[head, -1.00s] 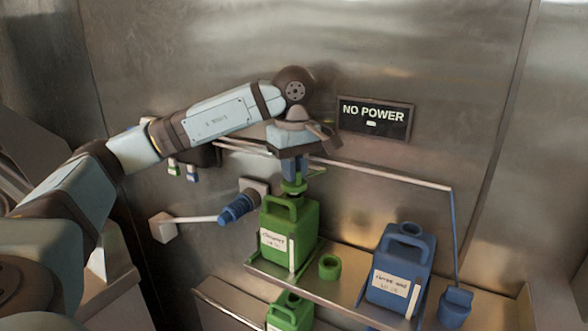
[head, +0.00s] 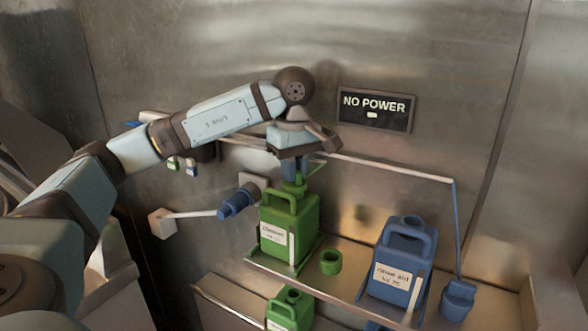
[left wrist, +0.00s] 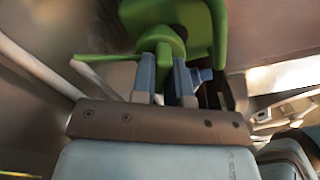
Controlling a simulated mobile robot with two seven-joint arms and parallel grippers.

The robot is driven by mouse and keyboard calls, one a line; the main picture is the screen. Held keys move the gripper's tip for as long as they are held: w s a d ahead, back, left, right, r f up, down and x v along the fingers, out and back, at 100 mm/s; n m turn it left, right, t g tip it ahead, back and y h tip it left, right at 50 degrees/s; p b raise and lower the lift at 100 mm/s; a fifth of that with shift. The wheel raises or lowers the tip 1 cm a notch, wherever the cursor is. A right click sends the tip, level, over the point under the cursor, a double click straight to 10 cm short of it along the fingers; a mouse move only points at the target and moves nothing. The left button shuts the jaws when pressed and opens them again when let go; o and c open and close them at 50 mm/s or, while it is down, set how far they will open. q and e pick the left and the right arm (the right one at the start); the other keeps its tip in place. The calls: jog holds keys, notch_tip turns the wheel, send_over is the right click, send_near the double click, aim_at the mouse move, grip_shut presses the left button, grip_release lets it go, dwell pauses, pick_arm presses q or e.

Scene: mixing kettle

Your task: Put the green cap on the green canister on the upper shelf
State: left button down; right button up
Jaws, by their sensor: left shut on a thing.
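The green canister (head: 301,222) stands upright on the upper shelf, with a handle and a white label. My left gripper (head: 293,176) is above its mouth and shut on the green cap (head: 297,187), which has a thin green tube coming off its side. The cap is at the canister's neck; I cannot tell whether it is fully seated. In the left wrist view the cap (left wrist: 165,42) is between the two fingers, with the canister (left wrist: 200,18) right behind it. My right gripper is not in view.
An empty green ring-shaped cup (head: 330,262) is on the upper shelf (head: 345,283), right of the canister. A blue canister (head: 402,262) and a blue cap with a tube (head: 458,298) are further right. Another green canister (head: 290,310) is below. A wall rail runs behind my gripper.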

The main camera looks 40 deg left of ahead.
pick_arm(q)
jog(key=shift+f, duration=0.15)
jog(key=c, duration=0.6)
grip_release()
jog(key=shift+o, duration=0.2)
jog(key=shift+r+p, duration=2.05)
jog(key=shift+r, duration=1.5)
